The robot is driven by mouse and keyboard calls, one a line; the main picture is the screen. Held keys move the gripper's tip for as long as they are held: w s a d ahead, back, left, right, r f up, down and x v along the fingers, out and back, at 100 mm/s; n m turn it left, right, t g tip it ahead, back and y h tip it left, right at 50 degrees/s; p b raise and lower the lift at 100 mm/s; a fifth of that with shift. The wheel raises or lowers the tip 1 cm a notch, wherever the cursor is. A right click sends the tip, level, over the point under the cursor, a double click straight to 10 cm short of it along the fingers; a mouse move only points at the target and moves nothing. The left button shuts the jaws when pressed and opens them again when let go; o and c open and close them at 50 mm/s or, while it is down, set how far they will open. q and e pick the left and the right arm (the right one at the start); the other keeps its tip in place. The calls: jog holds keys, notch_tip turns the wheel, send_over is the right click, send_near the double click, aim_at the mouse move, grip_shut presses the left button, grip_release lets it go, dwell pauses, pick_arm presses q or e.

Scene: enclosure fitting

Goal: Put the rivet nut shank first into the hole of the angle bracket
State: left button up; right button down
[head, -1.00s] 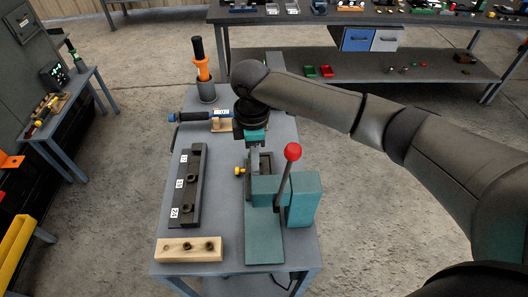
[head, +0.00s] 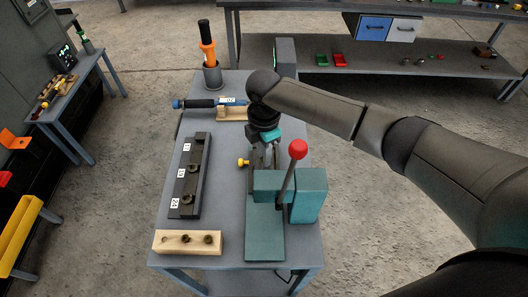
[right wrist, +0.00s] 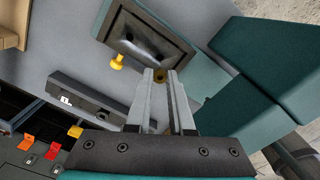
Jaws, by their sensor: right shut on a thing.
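My right gripper (head: 267,155) is over the table beside the teal lever press, its fingers partly hidden by my wrist and the press. In the right wrist view its fingers (right wrist: 161,82) are closed on a small brass-coloured piece, the rivet nut (right wrist: 160,74), at the tips. Little of the nut shows, so I cannot tell which way its shank points. A dark rectangular fixture (right wrist: 128,27) with a yellow knob (right wrist: 117,62) lies just beyond the fingertips, apparently below them. I cannot clearly make out the angle bracket or its hole. My left gripper is not in view.
The teal press (head: 308,193) with a red-ball lever (head: 298,149) stands close to my right gripper. A black labelled rail (head: 181,190) and a wooden block (head: 171,242) lie to the left. A tool (head: 200,103) on a wooden rest and an orange-handled tool (head: 208,47) stand behind.

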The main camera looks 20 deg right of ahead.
jog(key=shift+r, duration=0.1)
jog(key=b, duration=0.2)
send_over(264, 168)
jog(key=s, duration=0.2)
jog(key=shift+a+f, duration=0.15)
jog(key=shift+f, duration=0.95)
jog(key=shift+a+f, duration=0.15)
jog(key=shift+f, duration=0.95)
jog(key=shift+w+f, duration=0.1)
jog(key=shift+f, duration=0.4)
jog(key=shift+f, duration=0.55)
jog(key=c, duration=0.7)
grip_release()
